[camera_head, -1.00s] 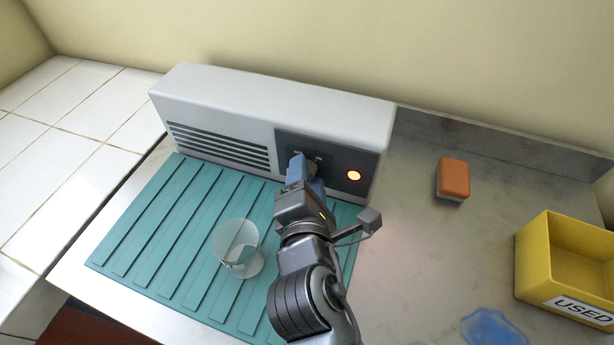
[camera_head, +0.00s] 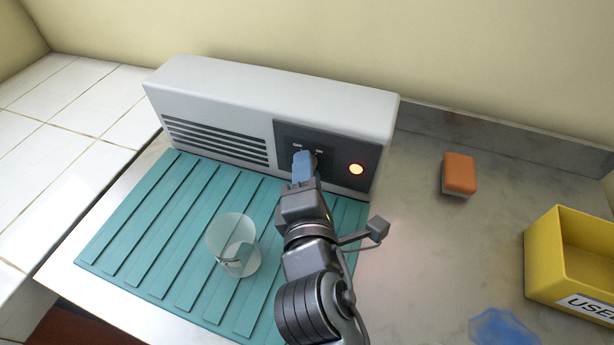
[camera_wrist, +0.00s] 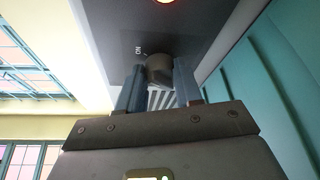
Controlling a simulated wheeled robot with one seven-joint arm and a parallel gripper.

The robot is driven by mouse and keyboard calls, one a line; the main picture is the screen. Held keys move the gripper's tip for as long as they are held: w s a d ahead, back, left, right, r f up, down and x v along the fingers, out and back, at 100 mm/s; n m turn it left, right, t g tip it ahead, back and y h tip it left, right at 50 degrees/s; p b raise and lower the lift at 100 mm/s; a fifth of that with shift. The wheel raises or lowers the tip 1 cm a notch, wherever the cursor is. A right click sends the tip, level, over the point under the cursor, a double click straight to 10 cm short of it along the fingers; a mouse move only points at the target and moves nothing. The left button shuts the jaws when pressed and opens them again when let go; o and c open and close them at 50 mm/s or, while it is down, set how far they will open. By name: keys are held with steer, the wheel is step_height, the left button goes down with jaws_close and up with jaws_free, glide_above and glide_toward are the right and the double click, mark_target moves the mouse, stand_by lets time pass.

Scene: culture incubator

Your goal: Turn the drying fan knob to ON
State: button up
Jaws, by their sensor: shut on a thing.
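The drying fan (camera_head: 260,92) is a long white box with a slatted vent at left and a dark control panel (camera_head: 340,172) at right. The panel has OFF and ON labels above the knob and a lit orange lamp (camera_head: 356,169). The knob (camera_wrist: 158,70) is dark and rounded in the wrist view, between my two blue fingers, with the ON label beside it. My gripper (camera_head: 304,162) is shut on the knob. In the head view the fingers hide most of the knob, so its exact pointing direction is hard to tell.
A ribbed teal mat (camera_head: 150,240) lies before the fan, with a clear glass beaker (camera_head: 232,245) left of my arm. An orange-brown sponge (camera_head: 459,173), a yellow bin (camera_head: 545,262) marked USED and a blue patch (camera_head: 500,328) are at right. Metal counter between is clear.

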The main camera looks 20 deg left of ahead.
steer(key=o, duration=1)
steer(key=shift+o, duration=0.2)
steer(key=shift+s+d, duration=0.1)
steer(key=v, duration=0.7)
steer(key=shift+s+d+b, duration=0.1)
steer(key=shift+s+b, duration=0.2)
